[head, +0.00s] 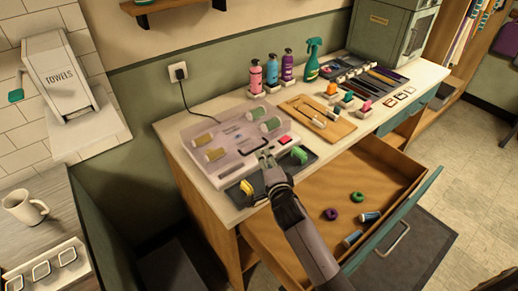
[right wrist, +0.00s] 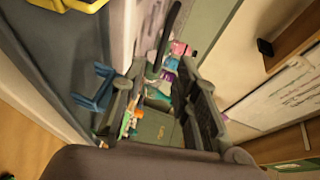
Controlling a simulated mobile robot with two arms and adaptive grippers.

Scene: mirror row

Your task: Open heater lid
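The heater (head: 224,131) is a pale pinkish-grey flat box at the left end of the counter. Several green and gold rollers show at its top, seemingly under a see-through lid that looks closed. A red button (head: 283,140) is at its front right. My right gripper (head: 265,157) is at the heater's front edge; I cannot tell whether it touches. In the right wrist view its two dark fingers (right wrist: 165,108) stand apart with nothing clearly held between them. My left gripper is not in view.
A yellow clip (head: 246,188) and a green clip (head: 299,155) lie on a dark mat before the heater. An open drawer (head: 345,185) juts out below, holding rings and rollers. Bottles (head: 271,71), a wooden board (head: 318,120) and combs stand or lie further right.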

